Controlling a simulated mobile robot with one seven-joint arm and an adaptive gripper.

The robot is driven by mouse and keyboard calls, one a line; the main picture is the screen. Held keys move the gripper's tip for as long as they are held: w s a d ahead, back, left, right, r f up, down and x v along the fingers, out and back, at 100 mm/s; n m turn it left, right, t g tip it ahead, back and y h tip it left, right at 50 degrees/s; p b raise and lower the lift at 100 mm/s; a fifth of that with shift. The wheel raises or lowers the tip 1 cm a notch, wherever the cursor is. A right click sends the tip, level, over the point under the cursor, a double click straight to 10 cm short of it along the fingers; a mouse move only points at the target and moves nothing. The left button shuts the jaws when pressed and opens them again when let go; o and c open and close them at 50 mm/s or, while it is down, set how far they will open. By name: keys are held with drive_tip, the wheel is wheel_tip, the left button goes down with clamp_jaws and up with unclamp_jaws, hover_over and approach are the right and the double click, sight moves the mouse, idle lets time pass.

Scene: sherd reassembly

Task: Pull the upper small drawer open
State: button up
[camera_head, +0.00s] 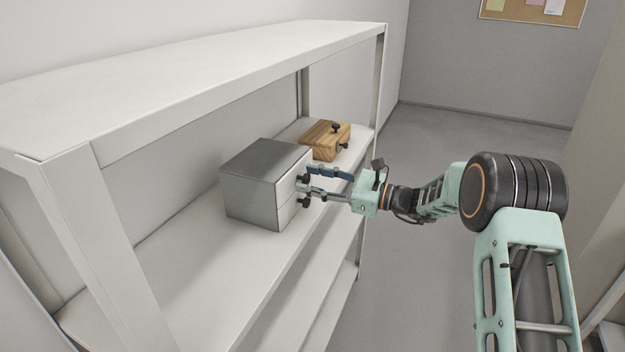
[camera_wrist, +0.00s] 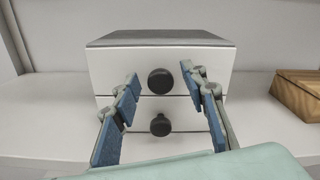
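A grey metal box with two small drawers (camera_head: 252,184) stands on the middle shelf. In the wrist view its white front shows an upper drawer (camera_wrist: 118,84) and a lower drawer (camera_wrist: 200,114), each with a round black knob. Both drawers look closed. My gripper (camera_wrist: 159,82) is open, its two blue-padded fingers spread left and right of the upper knob (camera_wrist: 160,81). Neither finger visibly touches the knob. The lower knob (camera_wrist: 160,125) shows lower down between the fingers. In the head view my gripper (camera_head: 305,182) is right at the drawer front and partly hides it.
A wooden box (camera_head: 318,141) with black knobs stands behind the grey box on the same shelf; its edge shows at the right in the wrist view (camera_wrist: 300,95). A white upper shelf board (camera_head: 200,68) lies above. The shelf left of the grey box is bare.

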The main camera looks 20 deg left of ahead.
clamp_jaws()
drive_tip(key=d+b, duration=0.1)
drive_tip(key=d, duration=0.9)
drive_tip(key=shift+s+d, duration=0.4)
unclamp_jaws()
